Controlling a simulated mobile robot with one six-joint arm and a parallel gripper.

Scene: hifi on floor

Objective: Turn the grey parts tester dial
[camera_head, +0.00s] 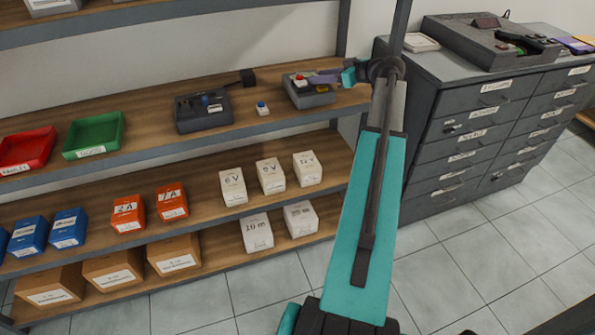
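A grey box-shaped device (307,97) with a red knob or button (300,80) on a pale top stands on the upper wooden shelf, beside the shelf post. My gripper (316,78) reaches in from the right, its purplish fingers over the right part of this box. Fingers and wrist cover part of the box top, so I cannot tell whether they touch a dial there. The finger gap is too small to see. A darker box (203,112) with a blue knob (205,100) stands further left. I cannot tell from labels which device is the parts tester.
A small white block with a blue button (262,108) lies between the two devices. Green (94,134) and red (27,149) trays sit at left. Lower shelves hold labelled boxes.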

